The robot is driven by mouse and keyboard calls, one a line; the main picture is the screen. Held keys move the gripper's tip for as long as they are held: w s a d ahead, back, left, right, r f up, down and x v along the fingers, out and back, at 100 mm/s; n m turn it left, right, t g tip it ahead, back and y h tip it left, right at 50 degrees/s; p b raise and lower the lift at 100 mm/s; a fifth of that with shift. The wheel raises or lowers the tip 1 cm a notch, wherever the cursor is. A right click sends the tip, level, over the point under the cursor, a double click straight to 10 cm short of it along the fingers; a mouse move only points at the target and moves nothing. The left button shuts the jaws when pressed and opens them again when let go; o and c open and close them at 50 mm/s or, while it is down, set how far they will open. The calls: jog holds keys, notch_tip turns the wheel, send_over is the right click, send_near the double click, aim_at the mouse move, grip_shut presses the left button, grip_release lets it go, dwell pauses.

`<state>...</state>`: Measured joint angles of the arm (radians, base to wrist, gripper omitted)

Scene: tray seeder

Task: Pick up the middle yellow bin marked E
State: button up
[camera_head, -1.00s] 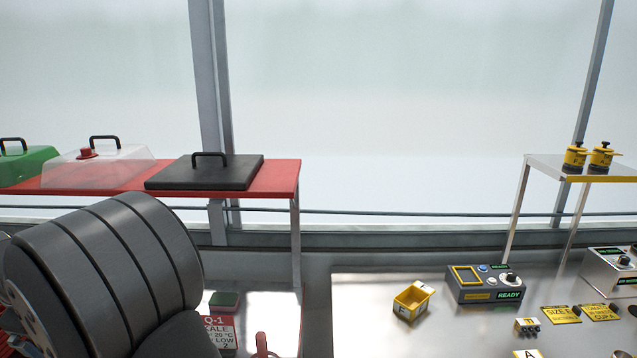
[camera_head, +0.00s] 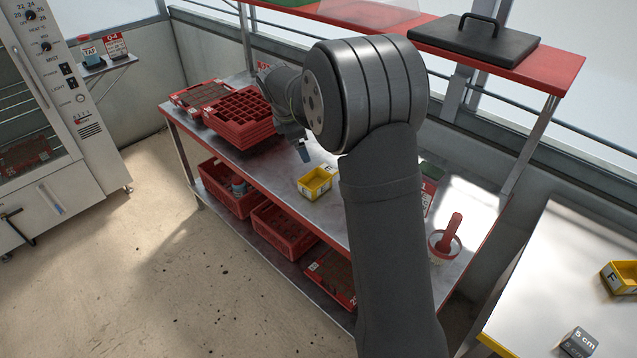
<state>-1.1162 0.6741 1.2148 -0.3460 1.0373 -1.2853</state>
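A small yellow bin (camera_head: 315,184) with a pale inside stands on the metal top of the red-edged bench, in the middle of the view. I cannot read its letter. Part of the area to its right is hidden behind my arm. Another yellow bin (camera_head: 621,277), marked F, stands on the metal table at the right edge.
Red seed trays (camera_head: 240,118) are stacked on the bench left of my gripper. Red crates (camera_head: 283,229) stand on the lower shelf. A pot with a red-handled tool (camera_head: 446,243) stands right of my arm. A black lid (camera_head: 474,40) lies on the raised red shelf.

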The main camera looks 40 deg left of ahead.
notch_tip(320, 180, down, 5)
jog(key=w+a+n+h, duration=0.1)
jog(key=a+n, duration=0.1)
jog(key=n, duration=0.5)
send_near(313, 180)
jog(key=d, duration=0.2)
jog(key=s+d, duration=0.1)
jog(key=d, duration=0.1)
jog(key=shift+r, duration=0.15)
jog(key=shift+s+a+x, duration=0.1)
jog(key=shift+s+x, duration=0.05)
jog(key=shift+x, duration=0.75)
jog(key=shift+s+a+x, duration=0.1)
jog(key=shift+a+x, duration=0.05)
jog(key=shift+x, duration=0.75)
jog(key=shift+s+a+x, duration=0.1)
jog(key=shift+s+x, duration=0.05)
jog(key=shift+x, duration=0.75)
jog(key=c, duration=1.1)
